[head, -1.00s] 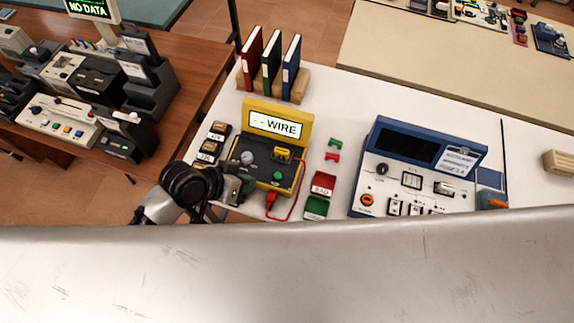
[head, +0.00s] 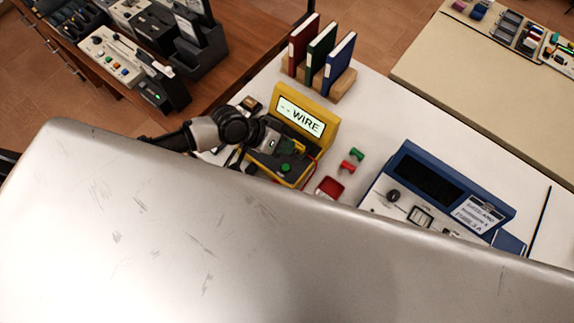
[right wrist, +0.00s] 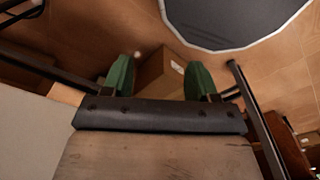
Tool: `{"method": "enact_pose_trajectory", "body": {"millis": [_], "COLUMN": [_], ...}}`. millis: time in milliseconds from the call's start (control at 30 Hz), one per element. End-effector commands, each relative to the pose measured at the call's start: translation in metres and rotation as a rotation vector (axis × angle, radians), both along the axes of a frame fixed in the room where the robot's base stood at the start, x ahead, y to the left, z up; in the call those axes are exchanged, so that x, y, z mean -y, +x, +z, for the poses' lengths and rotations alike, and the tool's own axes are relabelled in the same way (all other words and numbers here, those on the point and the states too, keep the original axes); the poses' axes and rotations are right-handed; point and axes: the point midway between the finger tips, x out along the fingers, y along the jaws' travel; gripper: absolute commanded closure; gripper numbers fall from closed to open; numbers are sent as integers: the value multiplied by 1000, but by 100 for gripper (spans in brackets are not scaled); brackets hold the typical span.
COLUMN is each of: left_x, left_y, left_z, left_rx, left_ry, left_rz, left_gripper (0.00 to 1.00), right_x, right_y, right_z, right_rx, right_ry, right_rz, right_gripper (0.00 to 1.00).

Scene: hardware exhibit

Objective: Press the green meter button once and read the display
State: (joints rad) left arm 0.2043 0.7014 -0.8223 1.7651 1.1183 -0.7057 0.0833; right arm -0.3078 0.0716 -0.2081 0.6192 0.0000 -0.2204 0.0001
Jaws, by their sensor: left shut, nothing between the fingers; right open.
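The yellow meter (head: 317,145) stands on the white table, and its lit display (head: 300,117) reads "-- WIRE". Its green button (head: 285,168) shows on the dark front panel. My left gripper (head: 271,146) is shut and empty over the left part of the meter's panel, up and left of the button. I cannot tell whether it touches the panel. My arm hides part of the panel. My right gripper (right wrist: 160,80) is open and empty in the right wrist view, with green fingertips apart.
Red, green and blue binders (head: 338,58) stand behind the meter. A red tray (head: 329,188) and small red and green pieces (head: 348,167) lie right of it. A blue instrument (head: 449,190) stands farther right. A cardboard box (right wrist: 158,73) is beyond my right gripper.

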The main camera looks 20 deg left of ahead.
Motion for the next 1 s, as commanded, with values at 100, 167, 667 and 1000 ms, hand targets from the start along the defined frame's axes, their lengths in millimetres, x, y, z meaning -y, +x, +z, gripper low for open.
{"method": "enact_pose_trajectory", "body": {"millis": [100, 167, 667, 1000], "left_x": [0, 0, 0, 0], "left_y": [0, 0, 0, 0], "left_z": [-15, -23, -82, -83], "left_rx": [-1, -1, -1, -1], "left_ry": [0, 0, 1, 0], "left_rz": [0, 0, 0, -1], "left_gripper": [100, 100, 100, 100], "right_x": [16, 21, 0, 5], "right_y": [6, 8, 8, 8], "right_z": [-14, -21, -73, -73], "right_rx": [8, 10, 11, 11], "right_ry": [-21, -26, 0, -7], "right_rz": [-3, -5, -7, -4], "right_gripper": [41, 41, 41, 41]}}
